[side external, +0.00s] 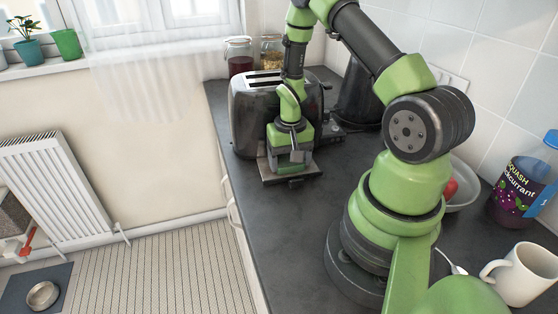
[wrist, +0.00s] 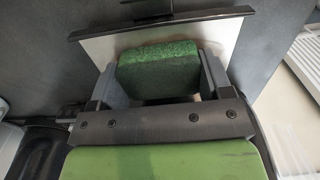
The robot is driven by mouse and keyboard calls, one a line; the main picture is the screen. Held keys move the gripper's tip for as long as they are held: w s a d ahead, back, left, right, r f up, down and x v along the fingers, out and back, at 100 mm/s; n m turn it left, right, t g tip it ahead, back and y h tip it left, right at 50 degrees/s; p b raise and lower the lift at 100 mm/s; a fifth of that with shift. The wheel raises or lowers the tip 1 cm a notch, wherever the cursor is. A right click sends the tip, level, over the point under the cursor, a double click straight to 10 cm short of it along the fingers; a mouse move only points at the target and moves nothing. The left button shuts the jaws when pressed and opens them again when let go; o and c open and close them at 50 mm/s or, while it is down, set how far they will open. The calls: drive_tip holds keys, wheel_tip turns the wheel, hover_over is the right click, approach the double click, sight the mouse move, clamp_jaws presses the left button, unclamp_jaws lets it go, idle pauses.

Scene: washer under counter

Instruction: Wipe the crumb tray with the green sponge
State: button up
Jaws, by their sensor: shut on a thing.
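The green sponge (wrist: 158,68) is held between the two fingers of my gripper (wrist: 157,85) in the wrist view. The sponge is over the pale metal crumb tray (wrist: 222,40), whose dark front lip (wrist: 160,22) runs across the top of that view. In the side external view my gripper (side external: 291,163) points down at the tray (side external: 267,176), which sticks out in front of the toaster (side external: 250,117). The sponge shows as a green strip (side external: 290,169) low between the fingers. Whether it touches the tray is hidden.
Two jars (side external: 239,56) stand behind the toaster. A squash bottle (side external: 517,190), a white mug (side external: 524,273) and a pale bowl (side external: 464,184) are at the right. The counter's left edge drops to the floor. Dark counter (side external: 275,225) in front of the tray is clear.

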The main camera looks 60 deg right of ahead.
sight(265, 172)
drive_tip(key=s+d, duration=0.2)
drive_tip(key=s, duration=0.1)
drive_tip(key=shift+d, duration=0.3)
drive_tip(key=shift+s+d+r, duration=0.1)
drive_tip(key=shift+s+d, duration=0.4)
drive_tip(key=shift+s, duration=0.1)
drive_tip(key=shift+w+a, duration=0.95)
drive_tip(key=shift+w, duration=0.15)
drive_tip(key=shift+w+a, duration=1)
drive_tip(key=shift+w, duration=0.15)
drive_tip(key=shift+w+a, duration=0.2)
drive_tip(key=shift+w, duration=0.1)
drive_tip(key=shift+w+a, duration=0.25)
drive_tip(key=shift+w, duration=0.05)
drive_tip(key=shift+w+a, duration=0.25)
drive_tip(key=shift+w, duration=0.05)
drive_tip(key=shift+w+a, duration=0.5)
drive_tip(key=shift+w, duration=0.05)
drive_tip(key=shift+w+a, duration=0.55)
drive_tip(key=shift+w, duration=0.1)
wheel_tip(265, 172, up, 8)
